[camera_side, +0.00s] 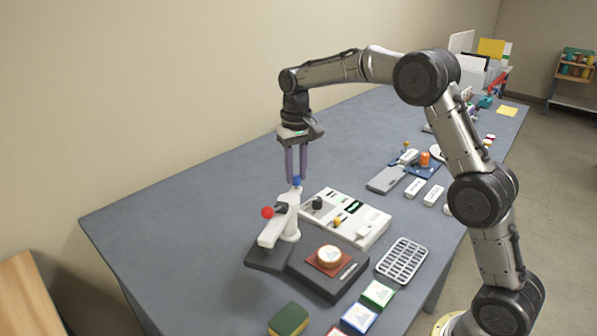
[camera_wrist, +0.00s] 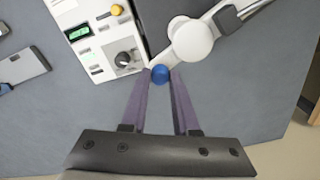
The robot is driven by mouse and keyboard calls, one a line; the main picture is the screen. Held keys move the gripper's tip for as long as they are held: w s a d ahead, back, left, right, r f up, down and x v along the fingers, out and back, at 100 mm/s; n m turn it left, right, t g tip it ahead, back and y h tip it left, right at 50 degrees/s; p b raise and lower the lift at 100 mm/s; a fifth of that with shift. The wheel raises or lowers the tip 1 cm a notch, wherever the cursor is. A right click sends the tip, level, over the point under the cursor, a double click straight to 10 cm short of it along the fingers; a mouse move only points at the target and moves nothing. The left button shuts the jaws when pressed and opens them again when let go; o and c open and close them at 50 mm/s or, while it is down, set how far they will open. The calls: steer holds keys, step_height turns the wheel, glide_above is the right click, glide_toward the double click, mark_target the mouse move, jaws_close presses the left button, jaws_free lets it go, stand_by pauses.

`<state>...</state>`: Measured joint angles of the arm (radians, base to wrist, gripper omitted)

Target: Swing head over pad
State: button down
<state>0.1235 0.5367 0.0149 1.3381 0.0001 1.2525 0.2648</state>
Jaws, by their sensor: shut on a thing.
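The white swing head (camera_side: 272,234) has a red ball lever and sits on a white post; it points to the lower left, over a dark base plate, left of the pad. The pad (camera_side: 325,266) is a reddish square on a dark block with a pale round piece on it. My gripper (camera_side: 297,178) points down, its purple fingers shut on the blue knob (camera_side: 297,182) at the back of the head. In the wrist view the blue knob (camera_wrist: 160,75) sits between the fingertips, beside the round white post top (camera_wrist: 192,38). The pad is out of the wrist view.
A white control box (camera_side: 362,222) with knobs stands right behind the post. A wire rack (camera_side: 402,260), a green-and-yellow sponge (camera_side: 289,320) and picture cards (camera_side: 377,294) lie in front and to the right. The table's left part is clear.

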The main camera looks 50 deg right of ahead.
steer(key=w+a+n, duration=0.3)
steer(key=a+n, duration=0.2)
steer(key=n, duration=0.8)
steer(key=shift+w+r, duration=0.15)
steer(key=shift+w, duration=0.1)
steer(key=shift+a+n, duration=0.2)
steer(key=shift+n, duration=0.1)
steer(key=c, duration=0.7)
jaws_free()
steer(key=shift+o, duration=0.2)
step_height(320, 180, up, 14)
